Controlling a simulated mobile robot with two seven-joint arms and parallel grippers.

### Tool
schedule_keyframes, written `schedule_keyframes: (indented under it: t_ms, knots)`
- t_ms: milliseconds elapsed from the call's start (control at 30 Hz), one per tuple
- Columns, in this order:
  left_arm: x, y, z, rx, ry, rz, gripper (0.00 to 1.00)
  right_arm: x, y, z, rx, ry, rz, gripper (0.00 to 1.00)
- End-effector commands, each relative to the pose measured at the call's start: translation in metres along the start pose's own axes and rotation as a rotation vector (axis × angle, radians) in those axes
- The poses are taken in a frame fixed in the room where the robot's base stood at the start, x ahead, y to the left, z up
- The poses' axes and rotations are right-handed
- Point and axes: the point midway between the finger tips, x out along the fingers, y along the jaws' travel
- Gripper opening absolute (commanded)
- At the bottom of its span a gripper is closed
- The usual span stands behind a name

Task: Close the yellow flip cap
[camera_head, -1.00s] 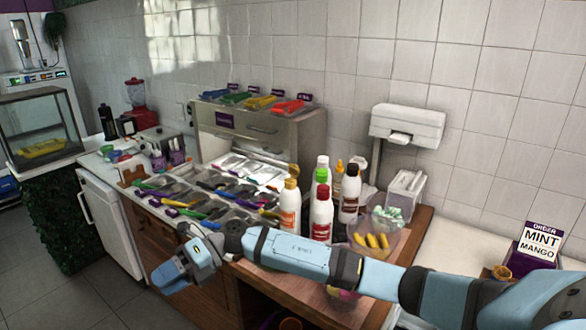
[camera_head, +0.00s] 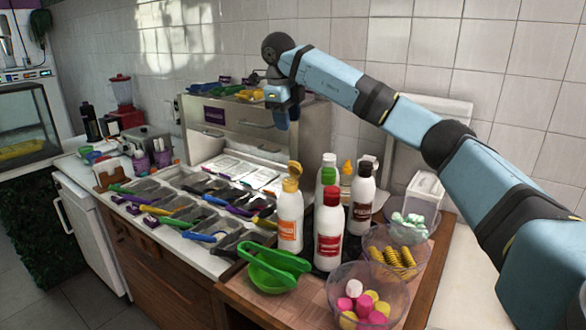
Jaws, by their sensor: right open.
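The yellow flip cap (camera_head: 290,178) sits on top of a white bottle (camera_head: 289,225) with an orange label. Its lid looks tilted up, standing open above the cap's base. The bottle stands upright on the counter at the left front of the bottle group. My right gripper (camera_head: 282,118) hangs above and behind the bottle in the picture, with its fingers pointing down. It is open, and I see nothing between its fingers. It is apart from the cap. My left gripper is not in view.
Clear bowls of sweets (camera_head: 368,300) stand at the front right. Topping trays (camera_head: 150,190) fill the left.

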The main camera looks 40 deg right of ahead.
Motion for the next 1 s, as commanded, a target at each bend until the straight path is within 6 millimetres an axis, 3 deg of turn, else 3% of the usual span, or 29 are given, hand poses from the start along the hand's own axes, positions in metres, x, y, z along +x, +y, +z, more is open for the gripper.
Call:
schedule_keyframes:
  t_ms: [167,267,700,1000]
  knots:
    - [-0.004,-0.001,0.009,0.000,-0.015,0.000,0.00,0.011,-0.002,-0.002,0.005,0.005,-0.005,0.43]
    - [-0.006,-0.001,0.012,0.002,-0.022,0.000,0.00,0.027,-0.002,-0.002,0.004,0.007,-0.004,0.43]
    - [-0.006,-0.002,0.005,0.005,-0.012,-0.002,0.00,0.115,-0.001,-0.002,0.003,0.006,-0.003,0.43]
    - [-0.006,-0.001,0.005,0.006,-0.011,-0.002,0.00,0.138,-0.002,-0.001,0.004,0.002,-0.003,0.43]
